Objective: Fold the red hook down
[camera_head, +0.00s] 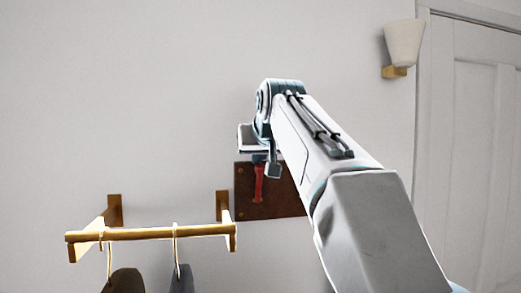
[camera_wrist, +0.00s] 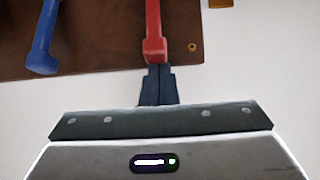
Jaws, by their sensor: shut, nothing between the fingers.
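The red hook (camera_head: 259,183) is on a dark brown board (camera_head: 285,204) on the wall. In the wrist view the red hook (camera_wrist: 154,25) runs from the top edge to a thicker end at my fingertips. My gripper (camera_wrist: 156,68) is shut, its dark fingers together, with nothing between them. The fingertips are right at the red hook's end; I cannot tell whether they touch it. In the head view my gripper (camera_head: 273,170) is beside the hook's upper part, and my arm hides part of the board.
A blue hook (camera_wrist: 43,40) is left of the red one in the wrist view. A brass rail (camera_head: 150,234) with hangers juts from the wall at lower left. A wall lamp (camera_head: 403,45) and a white door (camera_head: 480,150) are at right.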

